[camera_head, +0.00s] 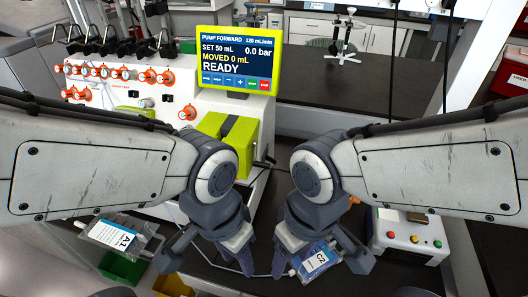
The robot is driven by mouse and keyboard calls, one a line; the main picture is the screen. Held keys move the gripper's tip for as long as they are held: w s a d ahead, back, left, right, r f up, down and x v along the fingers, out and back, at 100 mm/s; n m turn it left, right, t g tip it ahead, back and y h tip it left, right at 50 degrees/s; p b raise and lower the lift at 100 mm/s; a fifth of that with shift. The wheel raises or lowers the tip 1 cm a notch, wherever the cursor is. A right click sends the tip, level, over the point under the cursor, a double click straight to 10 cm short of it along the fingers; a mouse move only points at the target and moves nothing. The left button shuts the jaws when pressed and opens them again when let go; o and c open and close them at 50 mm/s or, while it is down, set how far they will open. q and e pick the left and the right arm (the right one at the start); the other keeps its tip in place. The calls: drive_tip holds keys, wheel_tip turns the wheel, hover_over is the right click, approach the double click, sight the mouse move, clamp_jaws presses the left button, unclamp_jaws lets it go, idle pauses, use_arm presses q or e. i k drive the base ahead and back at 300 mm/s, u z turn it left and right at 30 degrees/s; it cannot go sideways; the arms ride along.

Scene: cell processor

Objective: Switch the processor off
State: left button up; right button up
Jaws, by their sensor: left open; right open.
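The processor (215,102) is a white machine at the upper left with rows of orange knobs (120,72) and a yellow-green block on its front. Its yellow-framed screen (237,58) is lit and reads "PUMP FORWARD", "SET 50 mL", "MOVED 0 mL", "0.0 bar" and "READY", above a row of blue, green and red buttons. I cannot make out a power switch. My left gripper (210,260) is open and empty, below and in front of the processor. My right gripper (318,262) is open, over a bag labelled C2 (312,258); I cannot tell whether they touch. My arms hide part of the processor's front.
A bag labelled A1 (110,236) lies at the lower left near green and yellow bins (172,286). A white box (408,236) with red, yellow and green buttons stands at the right. A small stand (343,48) is on the dark back bench, which has clear room.

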sight(268, 157)
drive_tip(key=k, duration=0.5)
drive_tip(key=u, duration=1.25)
drive_tip(key=k, duration=0.7)
drive_tip(key=z, duration=0.6)
drive_tip(key=i, duration=0.55)
